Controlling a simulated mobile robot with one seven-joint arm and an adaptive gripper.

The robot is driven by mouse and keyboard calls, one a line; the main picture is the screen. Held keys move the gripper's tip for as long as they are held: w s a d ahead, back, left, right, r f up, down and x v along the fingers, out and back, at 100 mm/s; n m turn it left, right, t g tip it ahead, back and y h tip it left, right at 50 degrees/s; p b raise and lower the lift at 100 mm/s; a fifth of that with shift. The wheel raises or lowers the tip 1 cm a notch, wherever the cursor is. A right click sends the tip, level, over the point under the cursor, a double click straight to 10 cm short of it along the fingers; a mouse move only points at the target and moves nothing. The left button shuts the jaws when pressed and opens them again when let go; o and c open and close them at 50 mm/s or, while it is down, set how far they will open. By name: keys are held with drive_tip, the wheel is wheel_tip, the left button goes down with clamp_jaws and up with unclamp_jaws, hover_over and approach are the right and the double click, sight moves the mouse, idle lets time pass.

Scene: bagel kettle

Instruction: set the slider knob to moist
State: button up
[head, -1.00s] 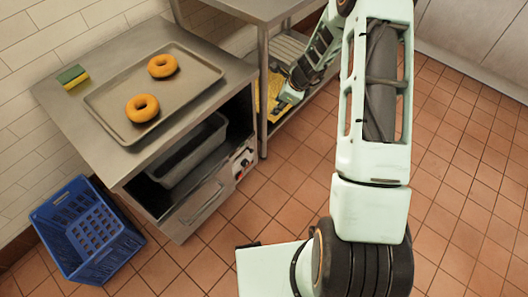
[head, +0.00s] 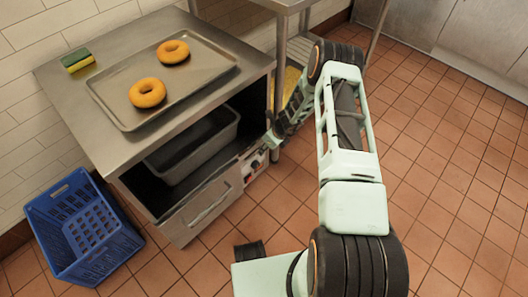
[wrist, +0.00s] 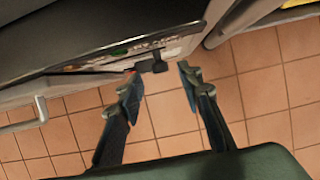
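The control panel (head: 254,164) is on the front of the steel cabinet, right of its drawer, with small red and dark parts on it. In the wrist view, a dark knob (wrist: 153,66) sticks out from the panel edge; it looks like the slider knob, but its setting and the word "moist" cannot be read. My gripper (wrist: 160,77) is open and empty, with one finger on each side of the knob's line and the tips close to it. Contact cannot be told. In the head view my gripper (head: 270,140) is at the panel's upper right corner, partly hiding it.
Two bagels lie on a metal tray (head: 120,112) on the cabinet top, with a sponge (head: 77,60) beside it. A dark bin (head: 200,150) sits inside the open cabinet. A blue crate (head: 80,225) stands on the floor left. A steel table leg (head: 280,75) is close behind my gripper.

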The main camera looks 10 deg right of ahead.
drive_tip(key=shift+b+x, duration=0.3)
drive_tip(key=shift+x, duration=1.25)
clamp_jaws()
